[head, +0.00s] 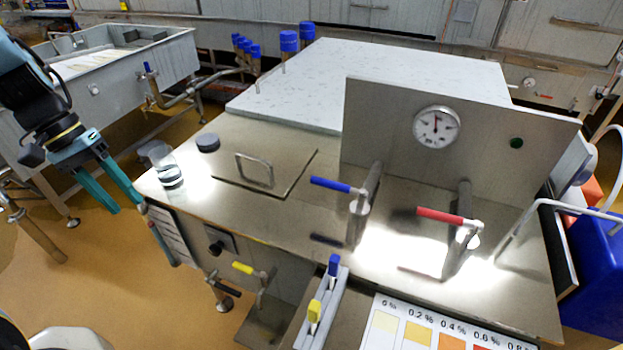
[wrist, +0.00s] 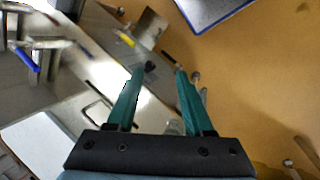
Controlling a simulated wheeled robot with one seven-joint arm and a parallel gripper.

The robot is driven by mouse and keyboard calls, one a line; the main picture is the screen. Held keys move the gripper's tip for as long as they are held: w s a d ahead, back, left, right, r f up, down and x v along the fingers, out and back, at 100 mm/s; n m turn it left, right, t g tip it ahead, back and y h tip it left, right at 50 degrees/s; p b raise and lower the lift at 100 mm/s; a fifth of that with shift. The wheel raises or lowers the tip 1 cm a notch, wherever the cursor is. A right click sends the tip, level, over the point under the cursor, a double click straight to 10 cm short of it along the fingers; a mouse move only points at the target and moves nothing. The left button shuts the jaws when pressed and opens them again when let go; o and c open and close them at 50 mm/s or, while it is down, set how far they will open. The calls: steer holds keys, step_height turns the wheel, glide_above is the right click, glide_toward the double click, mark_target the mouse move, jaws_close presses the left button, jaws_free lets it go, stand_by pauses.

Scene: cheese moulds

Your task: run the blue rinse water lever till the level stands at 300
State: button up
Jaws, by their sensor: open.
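The blue lever (head: 332,185) sits on a metal tap on the steel worktop, its handle pointing left. It also shows in the wrist view (wrist: 27,60), at the upper left. A round dial gauge (head: 437,127) is on the upright steel panel behind; its needle points about straight up, but its numbers are too small to read. I see no readable level mark of 300. My gripper (head: 130,203) is open and empty, left of the worktop and well away from the blue lever. Its two teal fingers are spread in the wrist view (wrist: 159,72).
A red lever (head: 445,215) is right of the blue one. A glass beaker (head: 163,160) and black cap (head: 208,142) stand at the worktop's left. A yellow-handled valve (head: 243,268) is on the front. A colour chart (head: 440,325) lies in front.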

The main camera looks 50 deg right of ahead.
steer(key=s+d+f+m+g+h, duration=0.1)
steer(key=s+d+f+m+g, duration=0.15)
steer(key=d, duration=0.65)
steer(key=m+g+h+b, duration=0.2)
steer(key=m+g+h, duration=0.1)
steer(key=m+g, duration=0.75)
glide_toward(327, 183)
steer(key=p+x, duration=0.1)
steer(key=x, duration=0.2)
steer(key=p+x, duration=0.1)
steer(key=x, duration=0.2)
steer(key=p+x, duration=0.2)
steer(key=shift+s+d+f, duration=0.2)
steer(key=shift+s+d, duration=0.1)
steer(key=shift+d, duration=0.1)
steer(key=shift+s+d+f, duration=0.1)
steer(key=shift+s+d, duration=0.1)
steer(key=shift+s, duration=0.3)
jaws_close()
